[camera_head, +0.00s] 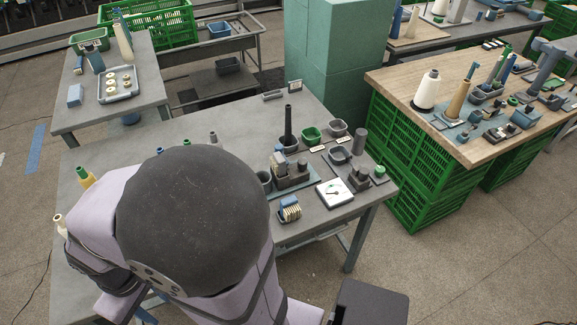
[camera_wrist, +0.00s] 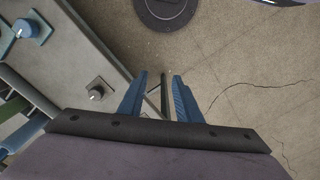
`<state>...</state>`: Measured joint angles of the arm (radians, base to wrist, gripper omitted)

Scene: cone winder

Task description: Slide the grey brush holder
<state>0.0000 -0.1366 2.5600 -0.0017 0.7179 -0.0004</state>
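Several grey containers stand on the grey table (camera_head: 235,130) in the head view, and I cannot tell for certain which is the brush holder. A grey cup (camera_head: 264,180) stands at the left end of a blue-grey base. Another dark grey cup (camera_head: 289,146) holds a tall black rod. My gripper (camera_wrist: 160,97) shows in the wrist view with its two blue fingers apart and nothing between them. It is over the floor beside a table edge, away from these containers. In the head view my arm hides it and part of the table.
Grey trays (camera_head: 340,155) and a green bin (camera_head: 312,135) crowd the table's right side. A white square plate (camera_head: 334,192) and a blue rack (camera_head: 289,209) lie near its front edge. The wrist view shows a small knob (camera_wrist: 96,94) near the table edge.

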